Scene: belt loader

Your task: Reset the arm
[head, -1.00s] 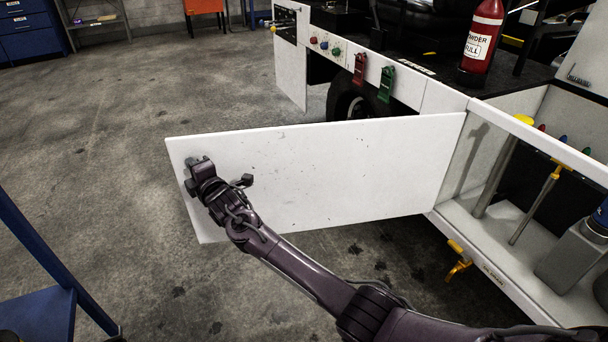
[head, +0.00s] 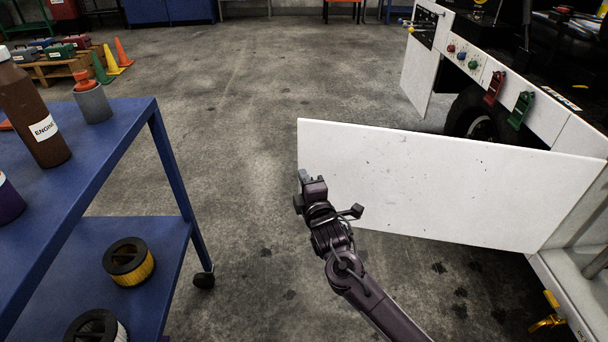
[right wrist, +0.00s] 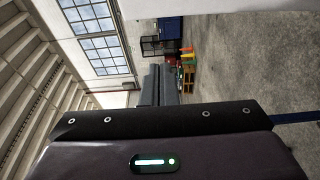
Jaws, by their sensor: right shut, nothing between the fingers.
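My right gripper (head: 308,188) is shut and empty. It is at the left end of the open white door panel (head: 430,185) of the belt loader, in front of it in the head view. I cannot tell whether it touches the panel. In the right wrist view, the dark gripper body (right wrist: 160,130) fills the lower part, and a pale panel shows along the top right. My left gripper is not in view.
A blue cart (head: 165,140) at left carries a brown bottle (head: 32,115), a grey can (head: 92,103) and round filters (head: 129,262). Cones (head: 122,52) stand at the back left. The floor (head: 240,90) between cart and loader is clear.

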